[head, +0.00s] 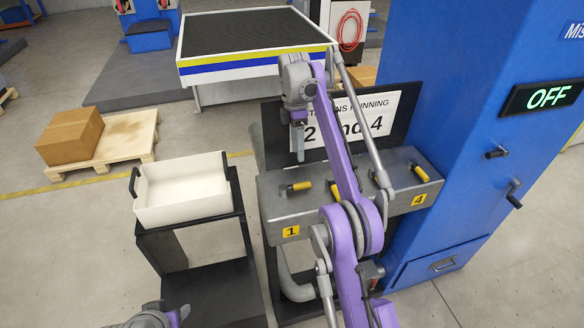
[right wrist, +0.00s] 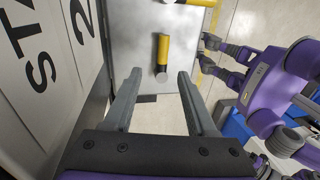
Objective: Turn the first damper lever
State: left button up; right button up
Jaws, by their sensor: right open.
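The first damper lever (head: 300,186), with a yellow grip, stands on the grey box above the yellow label 1 (head: 291,231). In the right wrist view the lever (right wrist: 163,50) lies ahead of the gap between my fingers, apart from both. My right gripper (head: 299,145) points down above and behind the lever in the head view, open and empty; its fingers also show in the right wrist view (right wrist: 160,100). My left gripper shows in the right wrist view (right wrist: 209,54), its fingers apart and empty; in the head view only part of that arm shows.
More yellow levers (head: 335,191) stand along the box (head: 330,218), partly behind my right arm. A sign (head: 372,112) reading "2 and 4" rises behind it. A white tray (head: 183,212) stands left. A blue cabinet with an OFF display (head: 548,96) stands right.

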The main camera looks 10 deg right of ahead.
aim_at(300, 184)
jog(key=s+f+b, duration=0.1)
jog(key=f, duration=0.2)
jog(key=s+f+b, duration=0.1)
jog(key=f, duration=0.2)
jog(key=f+b, duration=0.2)
jog(key=f, duration=0.1)
jog(key=shift+s+d+f, duration=0.1)
jog(key=shift+s+f, duration=0.15)
jog(key=shift+s, duration=0.15)
jog(key=shift+f, duration=0.55)
pick_arm(q)
jog(key=s+f, duration=0.4)
jog(key=f, duration=0.2)
jog(key=shift+g, duration=0.3)
jog(key=shift+f, duration=0.1)
pick_arm(e)
grip_shut()
